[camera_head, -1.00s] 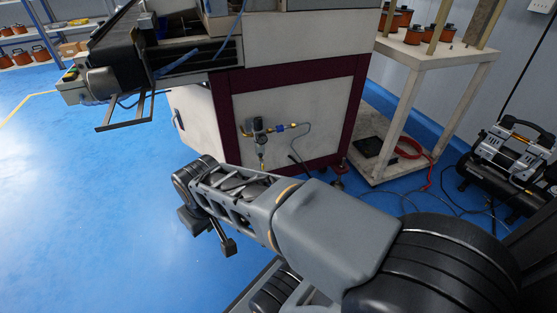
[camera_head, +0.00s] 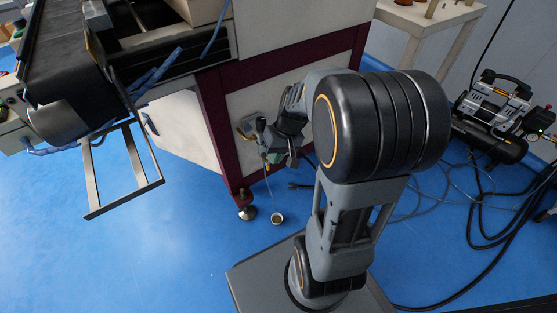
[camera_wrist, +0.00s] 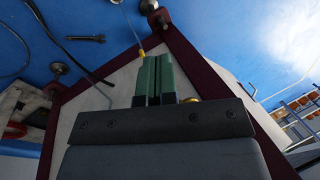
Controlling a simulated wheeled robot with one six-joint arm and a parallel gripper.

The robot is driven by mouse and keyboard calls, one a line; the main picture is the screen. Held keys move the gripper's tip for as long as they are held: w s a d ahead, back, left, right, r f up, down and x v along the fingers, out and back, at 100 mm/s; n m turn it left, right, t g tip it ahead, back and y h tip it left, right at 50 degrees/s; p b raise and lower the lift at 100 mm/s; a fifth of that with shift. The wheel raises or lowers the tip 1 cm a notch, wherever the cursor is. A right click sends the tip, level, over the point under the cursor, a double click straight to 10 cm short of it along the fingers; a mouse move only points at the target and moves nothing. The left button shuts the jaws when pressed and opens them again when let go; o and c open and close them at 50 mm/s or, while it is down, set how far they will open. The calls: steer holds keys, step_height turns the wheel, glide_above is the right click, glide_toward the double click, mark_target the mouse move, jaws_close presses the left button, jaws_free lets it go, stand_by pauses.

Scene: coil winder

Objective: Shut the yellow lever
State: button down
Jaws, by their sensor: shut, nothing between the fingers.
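My gripper (camera_wrist: 158,62) is shut with nothing between its green fingers. In the head view my gripper (camera_head: 275,156) is at the air fittings on the machine's front panel, partly hidden by my arm. A small yellow piece (camera_head: 244,134) sticks out to the left of these fittings; it may be the yellow lever. In the wrist view a small yellow part (camera_wrist: 141,52) shows just left of the fingertips, with a thin line running up from it. A brass-coloured part (camera_wrist: 190,99) shows right of the fingers, partly hidden by the gripper body. Contact cannot be told.
The machine's pale panel (camera_head: 208,135) has a dark red frame (camera_head: 222,130). A metal bracket (camera_head: 89,185) juts out at left. A small cup (camera_head: 277,218) is on the blue floor. A compressor (camera_head: 495,110) with hoses stands at right. The left floor is clear.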

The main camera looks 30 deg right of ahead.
mark_target(268, 166)
steer(key=w+d+f+m+t+y+p, duration=0.2)
steer(key=d+f, duration=0.4)
steer(key=d, duration=0.1)
steer(key=w+d+f+m+t+y+p, duration=0.2)
steer(key=d+f+y, duration=0.1)
steer(key=d+f, duration=0.35)
steer(key=a+r+b+x, duration=0.1)
steer(key=b+x, duration=0.3)
steer(key=x, duration=0.7)
steer(key=shift+w+a+r, duration=0.2)
steer(key=shift+w+a, duration=0.1)
steer(key=shift+w, duration=0.2)
steer(key=shift+s+d+f+b, duration=0.1)
steer(key=shift+d+f+b, duration=0.05)
steer(key=shift+b, duration=0.25)
